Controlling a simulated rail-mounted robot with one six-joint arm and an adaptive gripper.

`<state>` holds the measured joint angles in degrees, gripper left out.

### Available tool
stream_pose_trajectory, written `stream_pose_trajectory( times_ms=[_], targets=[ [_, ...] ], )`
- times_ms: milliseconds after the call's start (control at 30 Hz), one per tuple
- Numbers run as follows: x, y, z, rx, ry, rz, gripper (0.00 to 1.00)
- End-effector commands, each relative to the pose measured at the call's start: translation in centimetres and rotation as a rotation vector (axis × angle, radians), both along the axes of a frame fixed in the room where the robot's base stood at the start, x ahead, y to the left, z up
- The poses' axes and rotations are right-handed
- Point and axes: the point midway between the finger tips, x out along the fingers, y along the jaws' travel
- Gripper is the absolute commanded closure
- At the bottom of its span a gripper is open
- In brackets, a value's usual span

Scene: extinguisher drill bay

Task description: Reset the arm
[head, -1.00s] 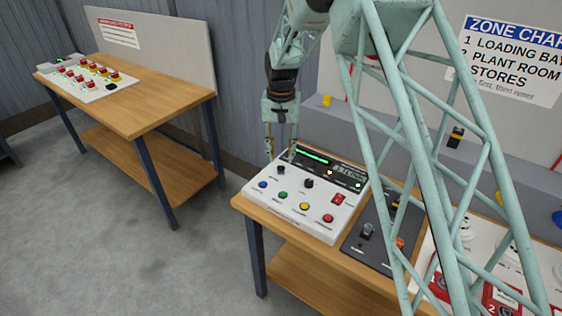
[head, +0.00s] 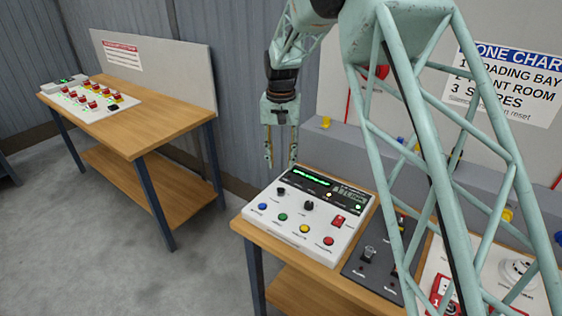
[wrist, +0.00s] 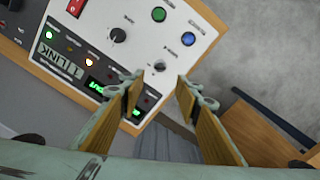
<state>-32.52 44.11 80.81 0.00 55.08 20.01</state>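My gripper (head: 280,148) hangs with its fingers pointing down, above and behind the back left corner of the white control panel (head: 268,226). Its two fingers are apart with nothing between them; they also show open in the wrist view (wrist: 157,95). The panel carries blue, green, yellow and red buttons, black knobs, a red switch (head: 338,221) and a dark strip with a lit green display (head: 311,176). In the wrist view the panel (wrist: 140,18) lies beyond the fingertips, with a small knob (wrist: 159,66) near them. The fingers look clear of the panel.
A dark box with switches (head: 368,262) stands right of the panel on the wooden bench (head: 262,236). Red and white devices sit farther right, partly behind my arm. A second bench (head: 150,108) with a button board (head: 90,100) is at the left. Open floor lies between the benches.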

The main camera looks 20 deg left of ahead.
Motion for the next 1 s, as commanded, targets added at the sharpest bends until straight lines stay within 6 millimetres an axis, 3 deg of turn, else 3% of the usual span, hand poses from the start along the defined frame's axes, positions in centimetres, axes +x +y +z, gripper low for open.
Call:
stream_pose_trajectory(
  times_ms=[267,467,1000],
  targets=[
    [0.0,0.0,0.0,0.0,0.0,0.0,0.69],
    [-0.1,-1.1,1.2,0.003,-0.005,-0.004,0.69],
    [-2.2,-9.1,9.1,0.022,-0.041,-0.03,0.69]
  ],
)
